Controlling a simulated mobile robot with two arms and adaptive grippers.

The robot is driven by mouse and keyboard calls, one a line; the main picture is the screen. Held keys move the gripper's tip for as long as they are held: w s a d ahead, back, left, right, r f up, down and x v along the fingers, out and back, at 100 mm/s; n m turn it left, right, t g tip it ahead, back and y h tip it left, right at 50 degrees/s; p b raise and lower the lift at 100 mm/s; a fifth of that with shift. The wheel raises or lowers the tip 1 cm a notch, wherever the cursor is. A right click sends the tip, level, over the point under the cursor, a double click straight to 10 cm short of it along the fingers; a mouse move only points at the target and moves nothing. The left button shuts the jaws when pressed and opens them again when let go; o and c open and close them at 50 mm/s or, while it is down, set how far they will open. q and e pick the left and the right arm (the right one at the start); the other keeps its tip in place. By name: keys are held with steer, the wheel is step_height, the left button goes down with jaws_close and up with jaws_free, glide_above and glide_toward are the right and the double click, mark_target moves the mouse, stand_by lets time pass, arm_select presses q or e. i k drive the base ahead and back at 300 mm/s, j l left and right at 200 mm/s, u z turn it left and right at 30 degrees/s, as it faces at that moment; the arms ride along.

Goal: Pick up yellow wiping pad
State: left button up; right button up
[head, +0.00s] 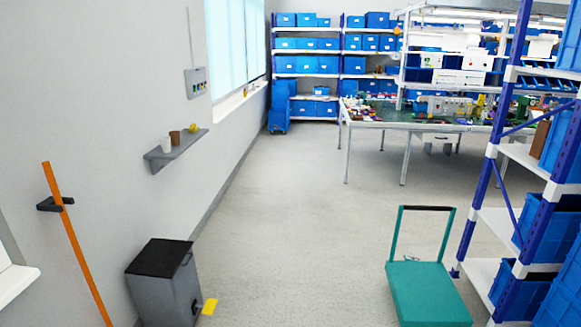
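No yellow thing in the head view can be clearly made out as the wiping pad. A small yellow object (193,129) sits on the grey wall shelf (175,150), right of a white cup (166,145) and a brown cup (175,137). It is too small to tell what it is. A flat yellow piece (209,306) sticks out low beside the grey bin (160,291); it may be the bin's pedal. Neither of my grippers is in view.
An orange pole (76,243) leans in a wall bracket at left. A green trolley (431,293) stands at lower right beside a blue rack (487,182). A cluttered workbench (400,125) stands farther back. The middle floor (290,220) is clear.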

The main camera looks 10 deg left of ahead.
mark_target(194, 128)
steer(key=i, duration=1.9)
steer(key=i+u, duration=0.2)
steer(key=i, duration=0.75)
steer(key=i+l+u, duration=0.25)
steer(key=i, duration=0.7)
steer(key=i+j, duration=0.05)
steer(key=j, duration=0.05)
